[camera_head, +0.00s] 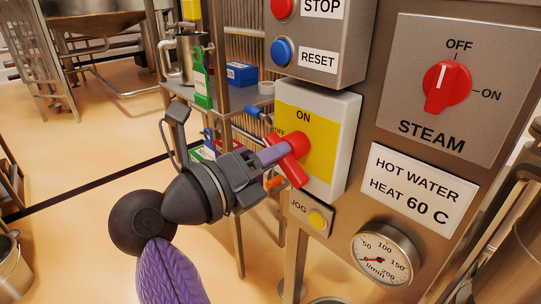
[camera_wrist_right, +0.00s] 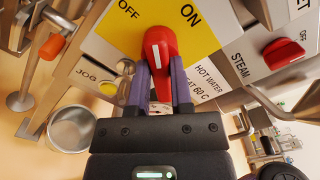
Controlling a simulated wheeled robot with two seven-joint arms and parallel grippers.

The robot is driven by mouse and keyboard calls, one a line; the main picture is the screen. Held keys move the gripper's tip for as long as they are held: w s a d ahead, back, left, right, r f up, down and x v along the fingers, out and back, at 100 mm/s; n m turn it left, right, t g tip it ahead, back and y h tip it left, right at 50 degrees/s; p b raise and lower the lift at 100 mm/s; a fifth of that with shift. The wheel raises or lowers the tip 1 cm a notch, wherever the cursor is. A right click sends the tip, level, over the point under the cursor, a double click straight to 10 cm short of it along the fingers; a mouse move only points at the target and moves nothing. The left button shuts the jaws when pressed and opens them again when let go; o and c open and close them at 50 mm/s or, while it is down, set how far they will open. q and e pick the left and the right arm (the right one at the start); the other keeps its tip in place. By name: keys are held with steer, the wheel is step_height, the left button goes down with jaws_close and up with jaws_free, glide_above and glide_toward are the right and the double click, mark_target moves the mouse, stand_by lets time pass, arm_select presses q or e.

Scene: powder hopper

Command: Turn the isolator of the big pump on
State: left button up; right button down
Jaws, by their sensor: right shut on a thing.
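The isolator is a white box with a yellow face (camera_head: 335,130) marked ON at the top and OFF at the left, partly covered. Its red handle (camera_head: 299,173) stands out from the face; in the right wrist view the red handle (camera_wrist_right: 160,42) carries a white mark. My right gripper (camera_head: 272,155) is shut on this handle, with one purple finger on each side in the wrist view (camera_wrist_right: 156,85). I cannot tell for sure which label the handle points to. My left gripper is not in view.
A STOP and RESET box (camera_head: 318,35) is just above the isolator, a JOG button (camera_head: 317,219) just below. The STEAM knob (camera_head: 447,86), a hot water sign (camera_head: 415,188) and a gauge (camera_head: 384,258) are to the right.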

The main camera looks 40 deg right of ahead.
steer(key=m, duration=0.3)
steer(key=shift+f+m+b, duration=0.15)
steer(key=shift+m+b, duration=0.15)
steer(key=shift+b, duration=0.1)
steer(key=m+b, duration=0.1)
steer(key=m, duration=0.3)
steer(key=shift+m+b, duration=0.65)
steer(key=shift+m, duration=0.45)
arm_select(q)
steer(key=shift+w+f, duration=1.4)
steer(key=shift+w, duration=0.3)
arm_select(e)
steer(key=shift+m, duration=0.6)
steer(key=c, duration=0.5)
jaws_free()
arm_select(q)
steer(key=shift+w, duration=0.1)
arm_select(e)
steer(key=shift+a, duration=0.15)
